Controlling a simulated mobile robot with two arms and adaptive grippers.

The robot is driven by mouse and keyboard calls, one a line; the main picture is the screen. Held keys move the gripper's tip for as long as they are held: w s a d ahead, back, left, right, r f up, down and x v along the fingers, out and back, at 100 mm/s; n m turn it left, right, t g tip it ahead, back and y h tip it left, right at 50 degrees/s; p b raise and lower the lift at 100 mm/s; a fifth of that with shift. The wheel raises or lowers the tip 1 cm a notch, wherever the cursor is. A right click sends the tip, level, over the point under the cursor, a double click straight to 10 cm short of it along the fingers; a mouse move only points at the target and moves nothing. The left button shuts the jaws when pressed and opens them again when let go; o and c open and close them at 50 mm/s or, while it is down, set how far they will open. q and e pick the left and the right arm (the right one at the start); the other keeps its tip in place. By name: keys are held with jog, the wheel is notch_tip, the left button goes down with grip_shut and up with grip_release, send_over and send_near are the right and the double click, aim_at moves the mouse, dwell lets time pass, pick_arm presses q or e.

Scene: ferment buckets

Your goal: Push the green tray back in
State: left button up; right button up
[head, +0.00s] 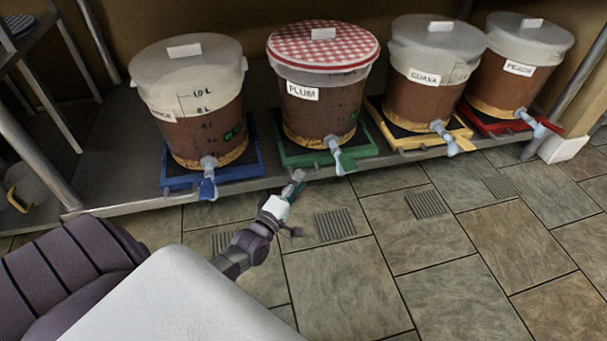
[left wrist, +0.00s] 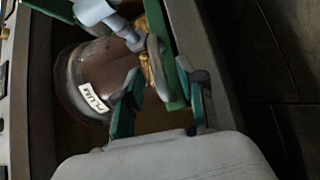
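The green tray (head: 363,148) sits on the low metal shelf under the PLUM bucket (head: 318,105), which has a red-checked cover and a pale tap. My left gripper (head: 295,183) is low in front of the tray, at the left part of its front edge. In the left wrist view, its two green fingers (left wrist: 165,84) are spread apart. The tray's green front strip (left wrist: 158,32) and a grey handle (left wrist: 155,66) lie just ahead of the fingertips; I cannot tell whether they touch. The PLUM bucket (left wrist: 78,75) shows sideways there. My right gripper is not in view.
A blue tray (head: 178,180) with a bucket stands left of the green one. A yellow tray (head: 462,134) with the GUAVA bucket (head: 425,95) and a red tray (head: 487,123) with another bucket stand to its right. The tiled floor (head: 450,240) in front is clear.

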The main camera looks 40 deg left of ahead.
pick_arm(q)
jog(key=shift+s+d+f, duration=0.1)
jog(key=shift+s, duration=1)
jog(key=shift+s+d+f, duration=0.1)
jog(key=shift+s, duration=0.95)
